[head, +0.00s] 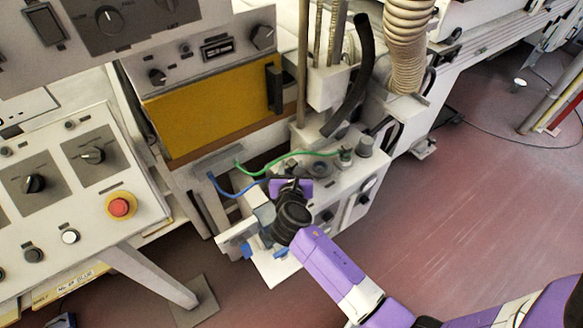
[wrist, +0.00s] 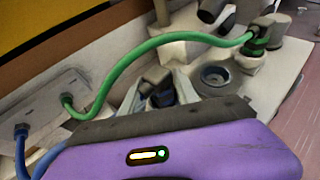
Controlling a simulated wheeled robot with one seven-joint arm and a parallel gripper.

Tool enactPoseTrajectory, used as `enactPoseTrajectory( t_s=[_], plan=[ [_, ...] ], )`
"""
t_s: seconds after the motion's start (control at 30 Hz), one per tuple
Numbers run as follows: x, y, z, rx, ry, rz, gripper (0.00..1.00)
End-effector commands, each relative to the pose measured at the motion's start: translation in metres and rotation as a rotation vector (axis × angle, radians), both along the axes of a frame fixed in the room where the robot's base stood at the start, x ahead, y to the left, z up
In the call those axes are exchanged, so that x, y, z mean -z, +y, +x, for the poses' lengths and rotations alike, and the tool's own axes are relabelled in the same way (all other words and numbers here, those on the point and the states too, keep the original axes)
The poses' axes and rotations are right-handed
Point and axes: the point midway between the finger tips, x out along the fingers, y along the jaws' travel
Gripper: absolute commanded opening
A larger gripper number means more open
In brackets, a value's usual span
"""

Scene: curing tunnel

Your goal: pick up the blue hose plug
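The blue hose (head: 228,192) leaves a wall plate and runs right, behind my wrist. In the wrist view the blue hose (wrist: 21,152) passes under my purple hand. A grey plug with a dark blue band (wrist: 157,88), which looks like the blue hose plug, stands just beyond the hand. My gripper (wrist: 156,98) has its pale fingers on either side of this plug. I cannot tell whether they touch it. In the head view my wrist hides the plug and the fingers.
A green hose (wrist: 135,55) arches behind the plug to a green-banded connector (wrist: 257,38) at the right. An empty-looking round socket (wrist: 215,77) is close right of the plug. The control panel (head: 85,185) stands left. A black hose (head: 357,75) rises behind. Open floor (head: 480,210) lies right.

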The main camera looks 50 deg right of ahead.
Motion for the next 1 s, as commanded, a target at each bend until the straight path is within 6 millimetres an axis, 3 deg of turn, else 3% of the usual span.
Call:
enactPoseTrajectory(
  t_s=[0.1, 0.37, 0.57, 0.77, 1.0],
  plan=[
    [0.000, 0.000, 0.000, 0.000, 0.001, 0.001, 0.00],
    [-0.001, 0.000, 0.000, 0.000, 0.000, 0.000, 0.00],
    [-0.015, 0.000, 0.000, 0.001, -0.002, 0.000, 0.00],
    [-0.054, 0.000, 0.001, 0.000, -0.005, 0.000, 0.00],
    [-0.123, 0.001, 0.000, -0.001, -0.007, 0.001, 0.00]
  ],
)
